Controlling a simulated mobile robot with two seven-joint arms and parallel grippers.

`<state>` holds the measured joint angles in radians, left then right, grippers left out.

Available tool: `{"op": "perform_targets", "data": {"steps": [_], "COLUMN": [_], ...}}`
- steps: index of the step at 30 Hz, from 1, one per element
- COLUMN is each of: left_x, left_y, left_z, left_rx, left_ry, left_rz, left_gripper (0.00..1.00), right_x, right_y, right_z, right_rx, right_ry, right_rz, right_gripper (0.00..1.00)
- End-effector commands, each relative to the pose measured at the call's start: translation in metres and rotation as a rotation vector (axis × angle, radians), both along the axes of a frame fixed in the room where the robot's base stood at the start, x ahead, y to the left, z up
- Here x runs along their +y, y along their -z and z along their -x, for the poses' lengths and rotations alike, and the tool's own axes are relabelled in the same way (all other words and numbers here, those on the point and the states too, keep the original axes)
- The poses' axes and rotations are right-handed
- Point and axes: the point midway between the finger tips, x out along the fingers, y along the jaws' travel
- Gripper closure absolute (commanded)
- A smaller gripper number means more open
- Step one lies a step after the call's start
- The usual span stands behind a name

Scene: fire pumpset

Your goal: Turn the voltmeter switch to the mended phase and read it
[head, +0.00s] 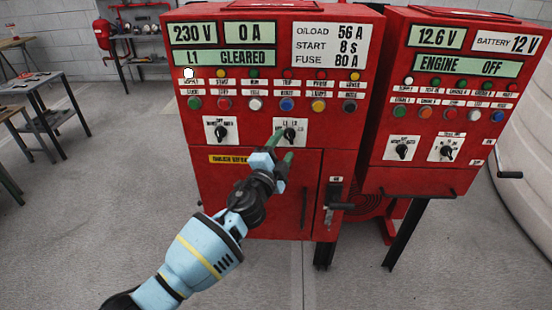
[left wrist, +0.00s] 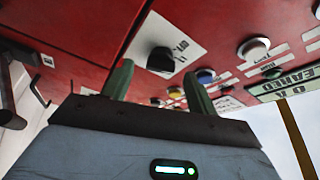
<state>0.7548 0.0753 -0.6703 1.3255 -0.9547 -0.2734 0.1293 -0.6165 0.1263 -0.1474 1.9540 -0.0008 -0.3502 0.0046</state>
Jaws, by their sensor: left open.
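The left red panel has a black rotary switch on a white plate (head: 290,132), with small "L" phase labels that are hard to read. This black knob also shows in the left wrist view (left wrist: 160,60). Another black knob (head: 220,131) sits to its left. My left gripper (head: 282,146) is open at the right-hand switch, its green fingers pointing at the panel. In the left wrist view the knob lies beyond the gap between the fingertips (left wrist: 160,78), and nothing is gripped. My right gripper is out of view.
Rows of coloured lamps and buttons (head: 255,104) sit above the switches. Grey floor (head: 110,190) is clear at left.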

Motion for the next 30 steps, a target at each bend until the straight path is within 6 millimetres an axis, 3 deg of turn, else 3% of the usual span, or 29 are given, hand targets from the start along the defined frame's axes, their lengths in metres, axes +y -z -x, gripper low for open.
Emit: {"op": "perform_targets", "data": {"steps": [3,9,24,28,30], "left_x": [0.007,0.013,0.016,0.021,0.028], "left_y": [0.0,0.004,0.006,0.027,0.051], "left_z": [0.018,0.035,0.042,0.051,0.063], "left_rx": [-0.003,-0.002,0.001,0.057,0.121], "left_ry": [0.001,-0.001,0.0,-0.005,-0.012], "left_rz": [0.0,0.001,0.003,0.044,0.095], "left_gripper": [0.42,0.42,0.42,0.42,0.42], "right_x": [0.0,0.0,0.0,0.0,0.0], "right_y": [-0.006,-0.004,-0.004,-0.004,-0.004], "right_z": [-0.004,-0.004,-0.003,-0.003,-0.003], "right_rx": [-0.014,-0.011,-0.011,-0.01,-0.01], "right_ry": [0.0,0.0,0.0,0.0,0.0], "right_rz": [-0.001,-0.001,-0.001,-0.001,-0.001], "right_gripper": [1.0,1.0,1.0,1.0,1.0]}}
